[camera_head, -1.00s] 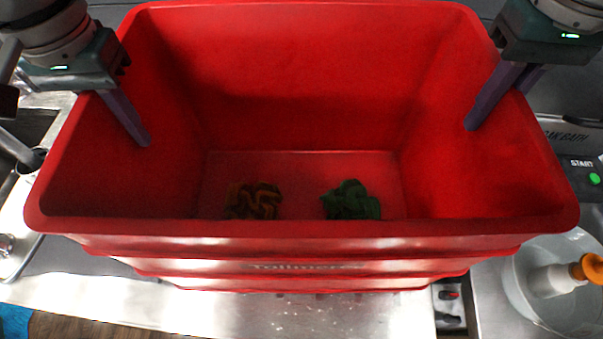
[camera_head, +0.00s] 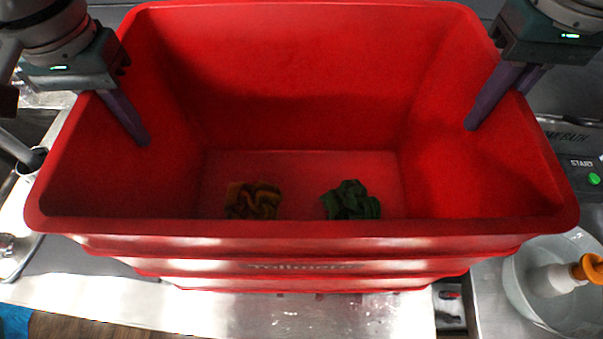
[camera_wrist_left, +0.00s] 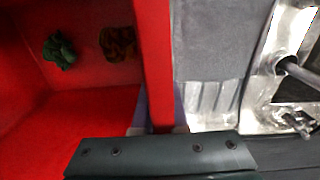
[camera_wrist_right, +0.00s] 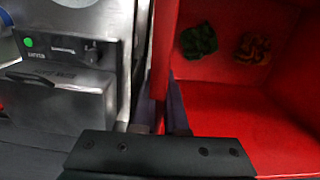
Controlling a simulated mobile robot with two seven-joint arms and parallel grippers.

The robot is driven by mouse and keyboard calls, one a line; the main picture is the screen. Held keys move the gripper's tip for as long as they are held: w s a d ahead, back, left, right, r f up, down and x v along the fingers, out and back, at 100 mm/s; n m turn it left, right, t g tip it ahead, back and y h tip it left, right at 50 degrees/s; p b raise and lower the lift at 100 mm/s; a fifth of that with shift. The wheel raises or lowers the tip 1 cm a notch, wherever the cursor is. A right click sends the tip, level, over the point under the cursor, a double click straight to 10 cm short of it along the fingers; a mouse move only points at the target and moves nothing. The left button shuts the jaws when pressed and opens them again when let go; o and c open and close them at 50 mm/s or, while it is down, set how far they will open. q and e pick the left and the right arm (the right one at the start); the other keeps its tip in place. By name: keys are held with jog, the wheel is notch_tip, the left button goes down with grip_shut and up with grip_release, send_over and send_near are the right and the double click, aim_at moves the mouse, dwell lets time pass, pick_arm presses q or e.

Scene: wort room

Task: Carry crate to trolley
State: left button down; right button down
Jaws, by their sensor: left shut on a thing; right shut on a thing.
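The red crate (camera_head: 300,228) fills the middle of the head view, upright and open at the top. A crumpled orange-brown cloth (camera_head: 253,200) and a crumpled green cloth (camera_head: 350,200) lie on its floor. My left gripper (camera_head: 128,120) is shut on the crate's left wall, one finger inside; the left wrist view shows the rim (camera_wrist_left: 153,60) between its fingers. My right gripper (camera_head: 490,105) is shut on the right wall; the right wrist view also shows the rim (camera_wrist_right: 163,50) between the fingers. The trolley cannot be made out in these views.
A steel worktop (camera_head: 330,315) shows below the crate. At right are a grey bowl (camera_head: 540,300) with a white, orange-topped bottle (camera_head: 555,280), and a machine with a green START button (camera_head: 594,179). A sink with a tap (camera_head: 8,245) is at left.

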jog(key=shift+r, duration=0.2)
notch_tip(320, 180, up, 5)
jog(key=p, duration=0.5)
jog(key=shift+f, duration=0.1)
dwell(0.4)
